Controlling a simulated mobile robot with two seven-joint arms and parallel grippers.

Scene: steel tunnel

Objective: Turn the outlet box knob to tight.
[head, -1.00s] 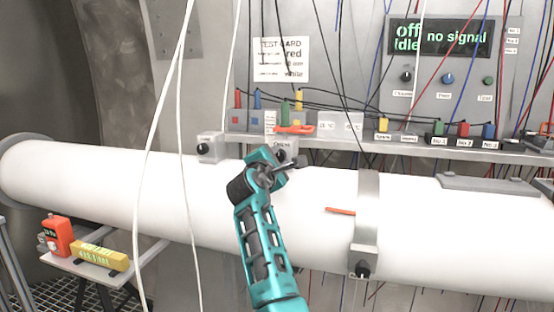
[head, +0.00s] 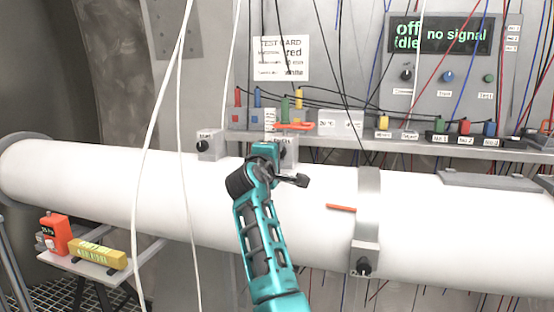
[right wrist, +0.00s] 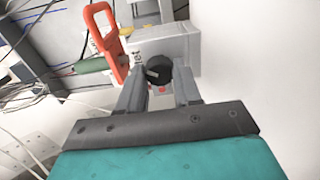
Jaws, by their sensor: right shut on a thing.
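The outlet box (right wrist: 180,45) is a grey block with a partly covered label. In the right wrist view its round black knob (right wrist: 157,70) sits between my right gripper's two fingers (right wrist: 159,82), which are shut on it. A pale mark shows on the knob's face, and a small red mark shows just below it. In the head view my right gripper (head: 272,152) is at the outlet box (head: 291,150) on top of the white pipe and hides most of its front. My left gripper is not in view.
An orange-handled part (right wrist: 103,35) stands close beside the outlet box. White cables (head: 165,130) hang left of my arm. A shelf with coloured plugs (head: 440,148) runs behind.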

